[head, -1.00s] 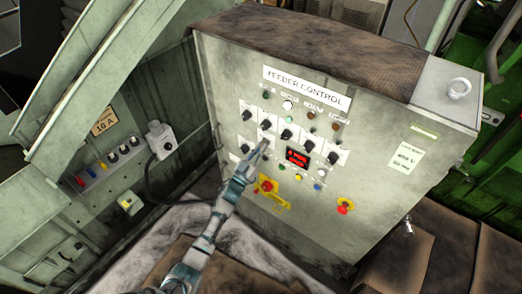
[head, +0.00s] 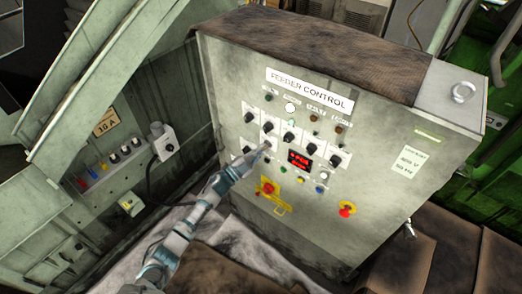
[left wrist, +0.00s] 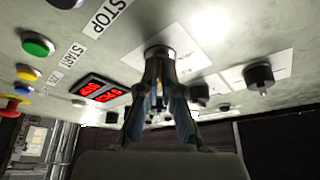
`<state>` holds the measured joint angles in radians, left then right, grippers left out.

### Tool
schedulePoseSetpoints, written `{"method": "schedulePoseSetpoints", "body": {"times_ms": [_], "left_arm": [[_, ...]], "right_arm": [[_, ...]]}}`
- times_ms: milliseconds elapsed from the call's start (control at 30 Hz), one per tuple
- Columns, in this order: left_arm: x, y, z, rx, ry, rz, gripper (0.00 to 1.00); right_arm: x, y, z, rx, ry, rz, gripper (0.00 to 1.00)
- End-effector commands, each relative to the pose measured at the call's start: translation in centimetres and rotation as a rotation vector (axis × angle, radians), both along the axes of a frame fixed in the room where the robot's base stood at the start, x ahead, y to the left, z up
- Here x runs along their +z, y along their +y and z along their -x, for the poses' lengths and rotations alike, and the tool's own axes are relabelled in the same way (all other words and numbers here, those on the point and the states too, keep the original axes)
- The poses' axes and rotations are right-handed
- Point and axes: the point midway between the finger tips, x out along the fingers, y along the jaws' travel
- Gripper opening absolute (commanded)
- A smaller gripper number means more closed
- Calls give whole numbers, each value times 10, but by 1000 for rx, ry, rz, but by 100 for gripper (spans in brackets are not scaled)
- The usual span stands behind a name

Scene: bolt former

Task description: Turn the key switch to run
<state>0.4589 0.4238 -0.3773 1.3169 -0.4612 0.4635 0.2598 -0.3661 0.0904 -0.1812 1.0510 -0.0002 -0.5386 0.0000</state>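The Feeder Control panel (head: 375,185) is the grey front of a cabinet in the head view. My left gripper (head: 265,147) reaches it from below left, at the lower row of selectors, left of the red display. In the left wrist view, my left gripper's fingers (left wrist: 160,62) converge, nearly together, on a round dark switch with a metal collar (left wrist: 158,49), which I take for the key switch. The fingers hide most of its front, so the key and its position cannot be read. My right gripper is in neither view.
Black selector knobs (head: 289,137) sit close around the gripper. The red display (head: 299,160) is just right of it. Red emergency-stop buttons (head: 268,188) (head: 346,209) sit lower on the panel. A grey socket box (head: 161,138) is on the wall at left.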

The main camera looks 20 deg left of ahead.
Motion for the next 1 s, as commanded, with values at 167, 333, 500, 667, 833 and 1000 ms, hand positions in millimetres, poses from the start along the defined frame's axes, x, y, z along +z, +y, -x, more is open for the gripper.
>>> {"method": "schedulePoseSetpoints", "body": {"times_ms": [167,333,500,667,833,1000], "left_arm": [[7,0,-1,0,-24,-33,0],[7,-1,-1,0,-27,-43,0],[7,-1,-1,0,-27,-44,0],[7,-1,-1,0,-27,-44,9],[6,-2,-1,-2,-26,-43,29],[3,-2,-1,-1,-21,-45,29]], "right_arm": [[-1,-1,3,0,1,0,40],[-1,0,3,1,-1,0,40],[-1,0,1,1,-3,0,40],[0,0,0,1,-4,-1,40],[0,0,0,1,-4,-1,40],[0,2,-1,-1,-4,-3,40]]}}
